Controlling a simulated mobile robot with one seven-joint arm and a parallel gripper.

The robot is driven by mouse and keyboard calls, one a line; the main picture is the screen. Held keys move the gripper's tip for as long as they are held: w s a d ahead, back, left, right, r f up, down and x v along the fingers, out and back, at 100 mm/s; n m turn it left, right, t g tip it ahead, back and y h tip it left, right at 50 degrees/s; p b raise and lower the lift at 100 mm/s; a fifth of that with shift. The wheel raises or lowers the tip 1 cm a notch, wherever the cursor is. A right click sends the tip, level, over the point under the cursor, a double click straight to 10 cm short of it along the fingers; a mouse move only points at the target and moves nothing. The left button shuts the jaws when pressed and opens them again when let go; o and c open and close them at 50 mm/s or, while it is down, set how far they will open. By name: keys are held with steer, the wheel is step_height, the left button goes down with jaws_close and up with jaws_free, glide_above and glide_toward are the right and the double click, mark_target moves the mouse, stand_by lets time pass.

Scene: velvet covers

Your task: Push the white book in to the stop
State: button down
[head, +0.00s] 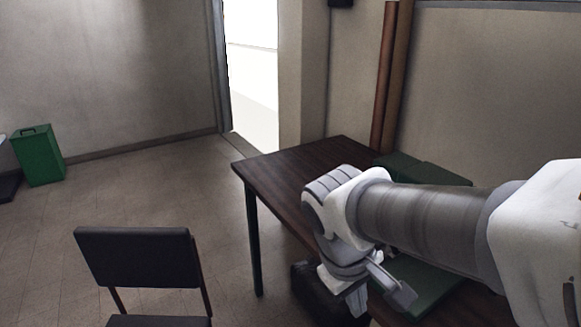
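I cannot make out a white book in the head view; my arm covers much of the table's right part. My gripper (380,297) hangs at the near edge of the dark wooden table (285,175), pointing down. Its two fingers look spread apart, with nothing visible between them. Green block-like objects (425,174) stand on the table behind my arm, partly hidden by it. A flat green surface (432,285) shows below my arm, just right of the gripper.
A dark chair (137,257) stands at the front left. A black bag-like object (318,293) sits below the table's near edge. A green bin (39,155) stands by the left wall. Brown rolls (390,75) lean in the back corner. The floor between is open.

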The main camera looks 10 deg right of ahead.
steer(key=s+a+r+m+t+y, duration=0.1)
steer(key=a+r+m+t+y, duration=0.2)
steer(key=a+r+t, duration=0.1)
steer(key=shift+v, duration=0.9)
steer(key=shift+w+a+r, duration=0.1)
steer(key=shift+w, duration=0.1)
